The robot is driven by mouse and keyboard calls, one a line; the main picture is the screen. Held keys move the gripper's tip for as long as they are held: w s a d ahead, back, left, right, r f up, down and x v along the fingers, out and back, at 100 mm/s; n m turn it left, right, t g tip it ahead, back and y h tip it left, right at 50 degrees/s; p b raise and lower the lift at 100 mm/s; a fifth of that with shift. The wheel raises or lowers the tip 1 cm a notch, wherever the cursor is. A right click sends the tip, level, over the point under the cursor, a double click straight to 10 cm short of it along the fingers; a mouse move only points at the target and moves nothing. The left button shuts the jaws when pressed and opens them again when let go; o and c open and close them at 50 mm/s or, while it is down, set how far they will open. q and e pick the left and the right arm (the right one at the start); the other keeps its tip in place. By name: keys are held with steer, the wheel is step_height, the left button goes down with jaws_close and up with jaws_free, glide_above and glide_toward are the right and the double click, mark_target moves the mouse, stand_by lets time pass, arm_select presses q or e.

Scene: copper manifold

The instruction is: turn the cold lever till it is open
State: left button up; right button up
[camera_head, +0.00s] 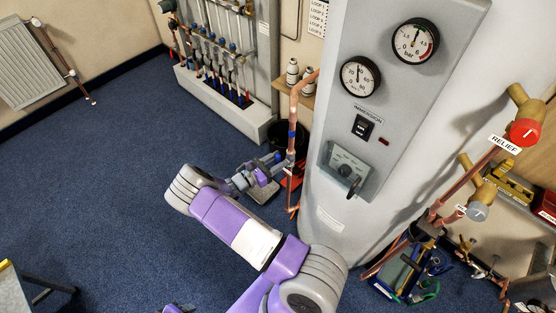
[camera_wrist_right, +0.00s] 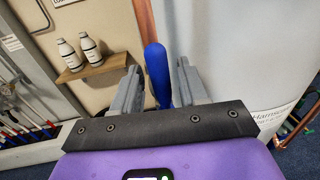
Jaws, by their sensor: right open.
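The cold lever (camera_wrist_right: 157,72) is a blue handle. In the right wrist view it stands between the two grey fingers of my right gripper (camera_wrist_right: 159,88), with a visible gap on each side. The copper pipe (camera_wrist_right: 145,20) shows directly behind its upper end. In the head view, a small blue part (camera_head: 292,130) shows on the vertical copper pipe (camera_head: 296,102) beside the white cylinder. My right gripper (camera_head: 265,176) is open close to this pipe, lower and to its left. The valve body is hidden in the wrist view. My left gripper is not in view.
The white cylinder (camera_head: 325,215) with its grey gauge panel (camera_head: 385,100) stands right of the pipe. A wooden shelf (camera_wrist_right: 95,68) with two white bottles is behind. Relief valve (camera_head: 524,132) and tools are at right. Blue carpet (camera_head: 110,170) is open at left.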

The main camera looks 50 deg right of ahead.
steer(key=w+a, duration=0.1)
steer(key=a, duration=0.6)
stand_by(0.4)
steer(key=s+a+f+m+g+y, duration=0.2)
steer(key=s+a+f+m+y, duration=0.15)
steer(key=s+f+y, duration=0.3)
steer(key=s+a+f+m+g+y, duration=0.2)
steer(key=s+a+f+y, duration=0.3)
steer(key=s+f, duration=0.25)
steer(key=s+a+m+t+y, duration=0.1)
steer(key=s+a+m+y, duration=0.2)
steer(key=a, duration=0.4)
steer(key=s+a+m+t+y, duration=0.1)
steer(key=a+m+y, duration=0.2)
steer(key=a+y, duration=0.35)
steer(key=w+a+r+m+t+y, duration=0.1)
steer(key=w+a+r+m+t, duration=0.3)
steer(key=a+m, duration=0.3)
steer(key=shift+t, duration=0.9)
